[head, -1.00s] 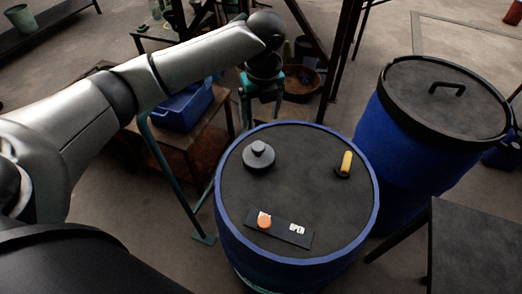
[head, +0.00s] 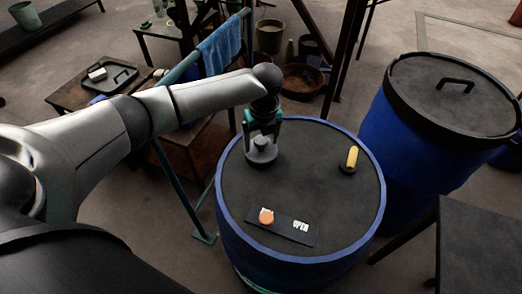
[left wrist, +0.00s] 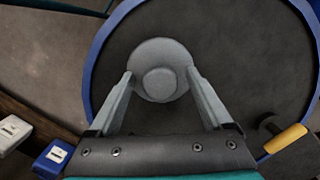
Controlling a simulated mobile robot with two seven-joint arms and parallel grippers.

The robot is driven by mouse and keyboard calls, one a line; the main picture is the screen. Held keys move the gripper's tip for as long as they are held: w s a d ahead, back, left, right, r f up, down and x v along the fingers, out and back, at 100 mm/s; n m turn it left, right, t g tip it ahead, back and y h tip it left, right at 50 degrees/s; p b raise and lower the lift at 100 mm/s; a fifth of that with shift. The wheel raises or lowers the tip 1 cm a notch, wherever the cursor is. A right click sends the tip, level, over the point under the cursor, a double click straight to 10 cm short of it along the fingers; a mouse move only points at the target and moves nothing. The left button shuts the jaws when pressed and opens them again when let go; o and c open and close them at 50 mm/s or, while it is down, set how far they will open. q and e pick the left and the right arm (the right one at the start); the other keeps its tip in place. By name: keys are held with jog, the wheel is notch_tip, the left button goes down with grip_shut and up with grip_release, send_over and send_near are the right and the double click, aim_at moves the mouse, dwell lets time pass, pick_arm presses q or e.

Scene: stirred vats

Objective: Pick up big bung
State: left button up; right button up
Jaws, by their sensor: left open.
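The big bung (head: 260,155) is a dark grey disc with a raised round knob, sitting on the far left part of the blue-rimmed vat's top (head: 310,190). My left gripper (head: 262,136) is over the bung, pointing down, with its fingers spread. In the left wrist view the bung (left wrist: 160,50) lies at the fingertips, and the open left gripper (left wrist: 160,78) has one finger on each side of its knob. I cannot tell whether the fingers touch it. My right gripper is not in view.
A yellow handle (head: 352,157) stands on the vat's right side. A second blue vat with a black lid (head: 450,90) stands right. A teal rail with a blue towel (head: 220,48) is behind my arm.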

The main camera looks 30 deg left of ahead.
pick_arm(q)
jog(key=shift+r, duration=0.1)
grip_shut()
dwell(0.6)
